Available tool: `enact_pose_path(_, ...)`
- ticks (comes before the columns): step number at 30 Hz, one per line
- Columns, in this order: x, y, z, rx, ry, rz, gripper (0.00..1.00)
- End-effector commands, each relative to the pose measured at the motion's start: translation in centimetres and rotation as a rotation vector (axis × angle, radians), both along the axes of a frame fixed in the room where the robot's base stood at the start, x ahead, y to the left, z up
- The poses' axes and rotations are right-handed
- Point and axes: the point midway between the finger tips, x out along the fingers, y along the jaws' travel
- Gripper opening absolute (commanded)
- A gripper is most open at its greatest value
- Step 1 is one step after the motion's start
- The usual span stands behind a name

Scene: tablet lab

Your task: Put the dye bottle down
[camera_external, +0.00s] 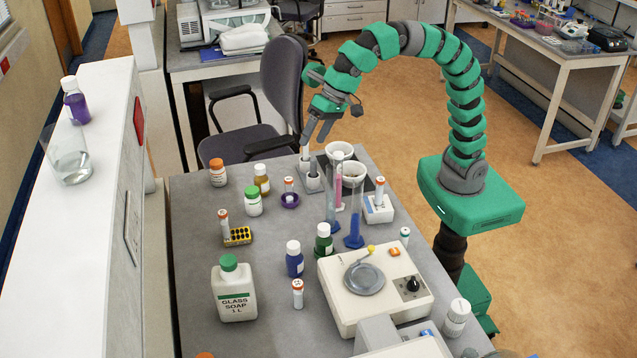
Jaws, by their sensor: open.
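My gripper (315,147) is open over the back edge of the grey table (195,275), with its fingers pointing down. I see no bottle between the fingers. Several small bottles could be the dye bottle, and I cannot tell which. A blue bottle with a white cap (294,262) and a dark green bottle (323,244) stand upright near the table's middle. A purple bottle with a white cap (76,104) stands upright on the white ledge (75,225) at the left, well away from my gripper.
Tall glass cylinders (355,210) stand just in front of my gripper. A white hotplate-like device (352,305) fills the table's front right. A soap bottle (234,292) and several small bottles stand on the left. A beaker (71,165) stands on the ledge. A chair (283,88) is behind.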

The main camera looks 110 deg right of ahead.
Motion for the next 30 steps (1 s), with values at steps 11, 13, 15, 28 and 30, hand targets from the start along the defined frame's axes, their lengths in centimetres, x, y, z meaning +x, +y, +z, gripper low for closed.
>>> enact_pose_path(11,-5.1,-6.7,13.8,-0.290,-0.464,0.324,0.68)
enact_pose_path(13,-6.6,-7.8,16.3,-0.371,-0.545,0.372,0.68)
enact_pose_path(15,-8.1,-8.8,18.6,-0.458,-0.619,0.414,0.68)
enact_pose_path(28,-14.3,-11.7,25.6,-0.803,-0.834,0.527,0.68)
enact_pose_path(30,-14.4,-11.7,25.7,-0.809,-0.835,0.529,0.68)
